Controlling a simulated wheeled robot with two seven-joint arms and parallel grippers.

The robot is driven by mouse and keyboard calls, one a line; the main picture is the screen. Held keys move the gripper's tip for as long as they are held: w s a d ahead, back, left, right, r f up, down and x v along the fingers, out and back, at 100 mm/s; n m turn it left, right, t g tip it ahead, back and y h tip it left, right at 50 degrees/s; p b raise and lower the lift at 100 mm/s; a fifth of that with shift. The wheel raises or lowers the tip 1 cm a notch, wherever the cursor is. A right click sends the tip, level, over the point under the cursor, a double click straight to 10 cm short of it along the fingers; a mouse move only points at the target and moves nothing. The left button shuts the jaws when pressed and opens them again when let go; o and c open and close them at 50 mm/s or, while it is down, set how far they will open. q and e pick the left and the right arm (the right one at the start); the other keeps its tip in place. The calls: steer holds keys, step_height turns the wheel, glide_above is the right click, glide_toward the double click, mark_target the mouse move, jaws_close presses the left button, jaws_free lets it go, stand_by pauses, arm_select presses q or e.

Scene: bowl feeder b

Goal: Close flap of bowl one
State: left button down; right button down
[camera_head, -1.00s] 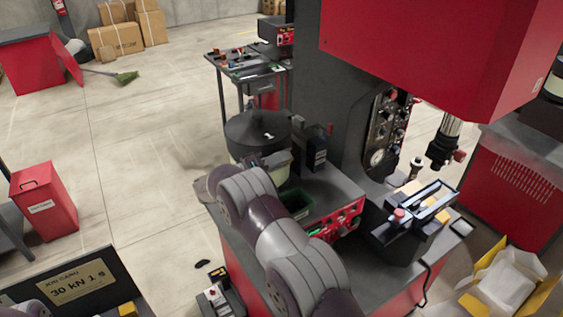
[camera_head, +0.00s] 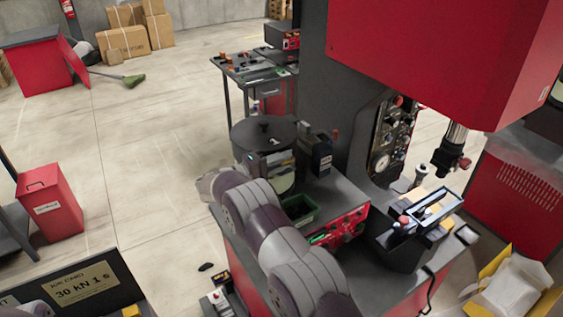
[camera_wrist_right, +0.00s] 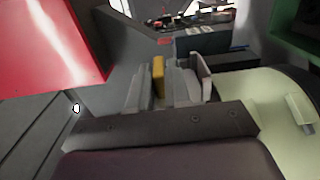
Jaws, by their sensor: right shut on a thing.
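The bowl feeder has a dark round top (camera_head: 262,133) with a pale bowl wall (camera_head: 282,184) below it, left of centre in the head view. The pale bowl (camera_wrist_right: 285,125) also fills the lower right of the wrist view. My right gripper (camera_head: 266,161) is at the feeder's near side, just below the dark top. In the wrist view its fingers (camera_wrist_right: 165,84) are closed around a narrow yellow piece (camera_wrist_right: 158,72). I cannot tell whether this piece belongs to the flap of bowl one. The flap's angle is unclear. My left gripper is out of view.
A dark box (camera_head: 315,153) stands close to the right of the feeder. A green tray (camera_head: 299,208) lies in front of it, beside the red control panel (camera_head: 345,232). The large red press head (camera_head: 440,55) overhangs at the right. Open floor lies to the left.

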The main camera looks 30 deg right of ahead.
steer(key=c, duration=1.2)
jaws_free()
steer(key=shift+o, duration=0.2)
steer(key=shift+a, duration=0.1)
steer(key=a+b, duration=0.7)
steer(key=a, duration=0.5)
steer(key=shift+s+a, duration=0.25)
steer(key=shift+s, duration=0.2)
